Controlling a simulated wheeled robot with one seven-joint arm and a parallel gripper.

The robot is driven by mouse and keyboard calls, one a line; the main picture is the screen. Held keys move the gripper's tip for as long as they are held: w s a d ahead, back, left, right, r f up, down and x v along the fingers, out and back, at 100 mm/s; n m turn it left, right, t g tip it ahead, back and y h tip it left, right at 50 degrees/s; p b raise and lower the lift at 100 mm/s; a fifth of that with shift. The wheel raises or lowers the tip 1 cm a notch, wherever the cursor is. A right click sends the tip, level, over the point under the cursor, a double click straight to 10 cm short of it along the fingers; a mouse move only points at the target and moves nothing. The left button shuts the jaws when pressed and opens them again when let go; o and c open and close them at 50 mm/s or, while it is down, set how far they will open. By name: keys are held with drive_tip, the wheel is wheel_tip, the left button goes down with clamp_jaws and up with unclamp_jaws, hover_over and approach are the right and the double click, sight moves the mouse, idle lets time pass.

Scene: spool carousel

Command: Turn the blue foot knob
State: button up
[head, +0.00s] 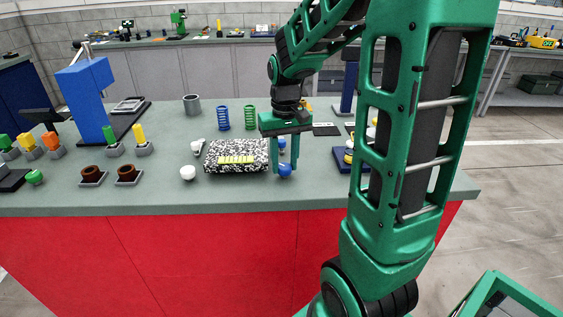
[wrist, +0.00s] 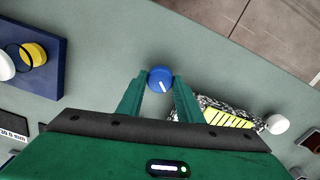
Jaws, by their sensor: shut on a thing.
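The blue foot knob (head: 285,170) is at the front right of a speckled block (head: 222,150) on the grey-green bench. In the wrist view the blue knob (wrist: 160,79) shows a white line on its face, slanting down to the right. My gripper (wrist: 161,82) points down at it, with one green finger on each side and the knob between the fingertips. In the head view my gripper (head: 284,168) is low beside the block's right end. Whether the knob is joined to the block cannot be told.
A white knob (head: 188,172) stands at the block's left. A dark blue board (wrist: 32,55) with white and yellow pieces lies on the other side of my gripper. Blue and green springs (head: 223,118) stand behind the block. The bench front strip is clear.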

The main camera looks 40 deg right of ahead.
sight(284, 165)
drive_tip(key=shift+w+r+n, duration=0.15)
drive_tip(key=shift+w+n, duration=0.15)
drive_tip(key=o, duration=0.9)
drive_tip(key=shift+o, duration=0.7)
drive_tip(key=shift+s, duration=0.1)
drive_tip(key=shift+s, duration=0.1)
wheel_tip(284, 165, up, 10)
drive_tip(key=shift+r, duration=0.25)
